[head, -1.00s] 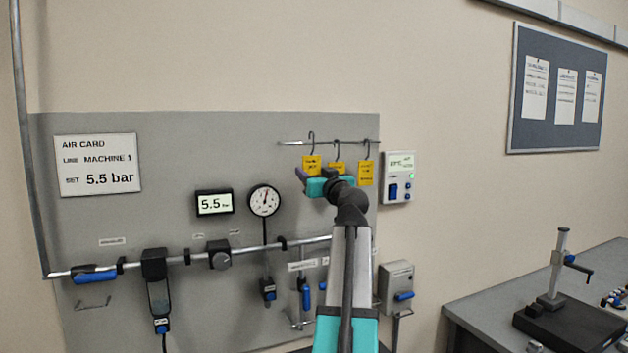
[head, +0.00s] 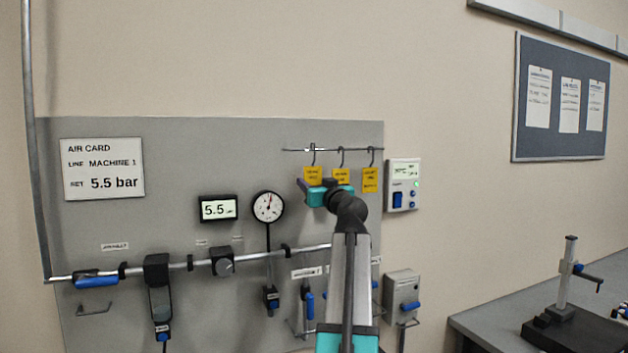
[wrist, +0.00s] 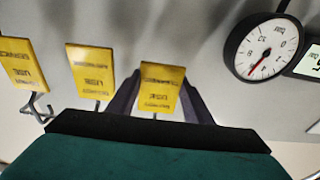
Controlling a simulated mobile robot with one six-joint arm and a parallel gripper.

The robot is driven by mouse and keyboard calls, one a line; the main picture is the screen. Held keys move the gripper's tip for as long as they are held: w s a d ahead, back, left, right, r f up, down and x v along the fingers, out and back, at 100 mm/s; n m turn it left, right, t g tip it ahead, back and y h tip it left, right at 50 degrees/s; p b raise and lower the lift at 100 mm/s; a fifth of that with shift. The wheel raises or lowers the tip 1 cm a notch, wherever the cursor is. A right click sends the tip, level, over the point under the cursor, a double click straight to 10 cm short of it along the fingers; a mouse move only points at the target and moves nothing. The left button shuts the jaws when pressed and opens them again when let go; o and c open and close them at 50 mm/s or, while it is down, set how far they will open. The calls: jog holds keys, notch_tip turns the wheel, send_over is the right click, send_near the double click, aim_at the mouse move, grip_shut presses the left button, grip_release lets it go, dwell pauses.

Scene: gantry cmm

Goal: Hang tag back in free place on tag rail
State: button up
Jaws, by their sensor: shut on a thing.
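The tag rail (head: 297,150) is a thin horizontal rod at the top right of the grey panel. My gripper (head: 313,188) is shut on the leftmost yellow tag (head: 313,173), below the rail. This tag's dark hook reaches up to the rail and its top stands slightly above it; I cannot tell if it rests on the rod. A middle tag (head: 341,176) and a right tag (head: 370,180) hang by their hooks to its right. The upside-down wrist view shows the held tag (wrist: 160,86) between my fingers (wrist: 160,100), and the other two tags to its left.
A pressure gauge (head: 268,206) and a 5.5 display (head: 218,208) sit left of my gripper. A white control box (head: 403,185) is right of the tags. A pipe (head: 205,263) with valves runs below. The rail's left end is clear.

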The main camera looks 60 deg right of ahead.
jog(key=shift+f, duration=0.3)
jog(key=o, duration=1)
jog(key=shift+s+a, duration=0.1)
jog(key=b+v, duration=0.2)
jog(key=v, duration=1.1)
jog(key=shift+s+a, duration=0.2)
jog(key=shift+s, duration=0.05)
jog(key=shift+f, duration=0.1)
